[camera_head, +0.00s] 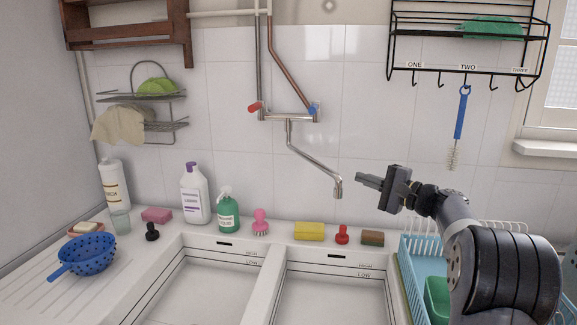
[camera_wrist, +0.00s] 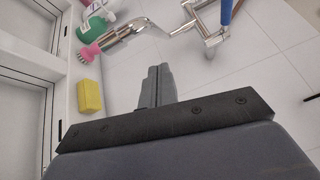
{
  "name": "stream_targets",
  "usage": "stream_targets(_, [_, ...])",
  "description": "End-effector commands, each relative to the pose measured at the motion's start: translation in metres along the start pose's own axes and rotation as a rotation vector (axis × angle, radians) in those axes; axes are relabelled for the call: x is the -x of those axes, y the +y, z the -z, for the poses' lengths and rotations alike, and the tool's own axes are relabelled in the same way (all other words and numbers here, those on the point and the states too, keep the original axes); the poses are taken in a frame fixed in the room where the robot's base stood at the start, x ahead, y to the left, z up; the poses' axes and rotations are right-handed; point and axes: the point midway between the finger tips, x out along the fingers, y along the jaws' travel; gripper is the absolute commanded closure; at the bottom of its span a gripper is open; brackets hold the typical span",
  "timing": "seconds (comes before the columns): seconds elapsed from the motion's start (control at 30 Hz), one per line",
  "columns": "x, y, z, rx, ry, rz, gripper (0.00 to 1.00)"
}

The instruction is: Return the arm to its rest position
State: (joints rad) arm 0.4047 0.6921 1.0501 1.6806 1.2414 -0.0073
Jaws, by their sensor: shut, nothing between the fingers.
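My gripper (camera_head: 367,181) is in the air over the right sink basin, in front of the tiled wall. Its fingers point left, close to the end of the metal tap spout (camera_head: 338,188); I cannot tell the exact gap. In the wrist view my gripper (camera_wrist: 158,70) has its two fingers together with nothing between them. My arm reaches in from the right side and hides part of the blue dish rack (camera_head: 415,262).
Two sink basins lie below. Along the back ledge stand a green bottle (camera_head: 228,212), pink brush (camera_head: 261,222), yellow sponge (camera_head: 309,231) and red plug (camera_head: 342,235). A blue brush (camera_head: 460,115) hangs from the black rack (camera_head: 465,70) above my arm. A blue colander (camera_head: 88,255) sits left.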

Motion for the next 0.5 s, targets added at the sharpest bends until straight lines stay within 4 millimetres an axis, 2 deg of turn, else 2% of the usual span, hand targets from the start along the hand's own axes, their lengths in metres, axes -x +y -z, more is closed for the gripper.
stream_targets(0.17, [-0.023, -0.002, -0.001, -0.001, -0.004, -0.001, 1.00])
stream_targets(0.5, [-0.091, -0.003, -0.001, -0.001, -0.003, -0.001, 1.00])
